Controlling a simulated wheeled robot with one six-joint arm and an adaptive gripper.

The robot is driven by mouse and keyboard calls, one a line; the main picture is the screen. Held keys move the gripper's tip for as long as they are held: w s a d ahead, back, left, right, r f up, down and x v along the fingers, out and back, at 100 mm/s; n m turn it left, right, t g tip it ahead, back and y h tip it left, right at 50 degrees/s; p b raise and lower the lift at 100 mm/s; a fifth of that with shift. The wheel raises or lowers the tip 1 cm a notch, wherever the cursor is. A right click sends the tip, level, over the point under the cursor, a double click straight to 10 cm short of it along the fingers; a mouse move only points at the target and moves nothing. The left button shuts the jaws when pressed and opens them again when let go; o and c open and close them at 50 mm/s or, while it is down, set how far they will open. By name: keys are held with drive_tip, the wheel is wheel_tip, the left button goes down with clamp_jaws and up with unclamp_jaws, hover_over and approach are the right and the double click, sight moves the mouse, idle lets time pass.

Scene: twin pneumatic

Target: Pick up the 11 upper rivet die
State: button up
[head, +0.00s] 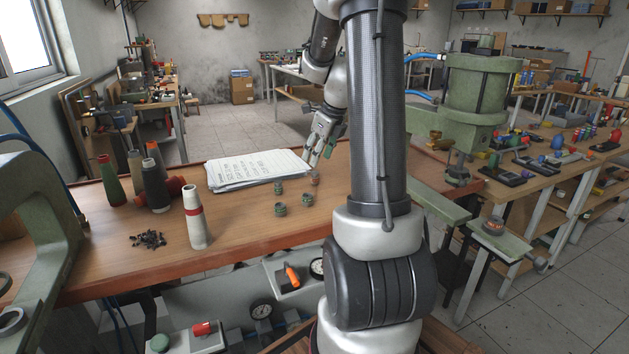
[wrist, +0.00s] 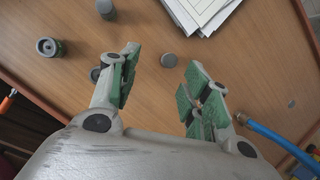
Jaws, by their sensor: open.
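Several small dies stand on the wooden table. In the head view, three are grey-green: a rear one (head: 278,188), a front one (head: 280,209) and a right one (head: 307,199). A small brownish die (head: 315,178) stands closest to my gripper (head: 319,154). No number is legible, so I cannot tell which is the 11 upper rivet die. In the wrist view, my gripper (wrist: 163,72) is open and empty, with green pads. A hollow-topped die (wrist: 47,47) stands at the left.
A stack of papers (head: 255,172) lies beside the dies. Several bottles and cones, including a white one with a red band (head: 195,217), stand at the left. A green press (head: 472,95) stands at the right. A blue hose (wrist: 275,142) passes right of my gripper.

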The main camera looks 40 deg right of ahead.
sight(316, 173)
drive_tip(key=shift+m, duration=0.9)
drive_tip(key=x, duration=0.3)
drive_tip(key=d+x, duration=0.1)
drive_tip(key=x, duration=0.2)
drive_tip(key=d+x, duration=0.1)
drive_tip(key=x, duration=0.2)
drive_tip(key=shift+f, duration=0.25)
clamp_jaws()
